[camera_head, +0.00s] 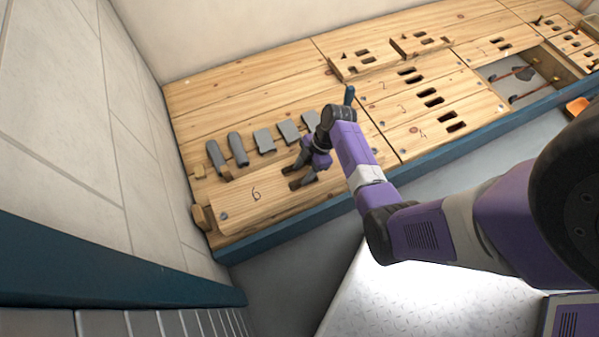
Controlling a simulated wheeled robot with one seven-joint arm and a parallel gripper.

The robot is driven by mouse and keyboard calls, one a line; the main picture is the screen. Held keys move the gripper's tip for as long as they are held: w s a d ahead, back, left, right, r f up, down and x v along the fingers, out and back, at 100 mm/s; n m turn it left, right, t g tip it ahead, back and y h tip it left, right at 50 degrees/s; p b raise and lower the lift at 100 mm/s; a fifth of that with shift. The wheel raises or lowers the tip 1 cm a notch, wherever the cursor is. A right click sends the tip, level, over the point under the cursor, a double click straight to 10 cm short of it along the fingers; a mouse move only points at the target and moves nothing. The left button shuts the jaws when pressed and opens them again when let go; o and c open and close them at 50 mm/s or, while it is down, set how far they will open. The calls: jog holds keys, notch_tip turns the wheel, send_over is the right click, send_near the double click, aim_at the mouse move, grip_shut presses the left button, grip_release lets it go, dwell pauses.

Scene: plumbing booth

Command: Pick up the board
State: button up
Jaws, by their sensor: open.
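A wooden board (253,196) marked 6 lies at the front left of the wooden bench top, with its front edge along the blue rim. My gripper (292,178) is open and points down at the right part of this board. Its two dark fingertips are at or just above the board's surface, near dark spots that look like its hand slots. I cannot tell whether the fingers touch the board or reach into the slots. My wrist hides some of the board's right side.
Several grey tool-like pieces (264,141) stand in a row behind the board. A small wooden block (200,217) is at its left end. More slotted boards (430,103) lie to the right, by an open recess (522,79). A wall (75,130) closes the left side.

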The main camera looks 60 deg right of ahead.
grip_shut()
jog(key=shift+r, duration=0.1)
dwell(1.2)
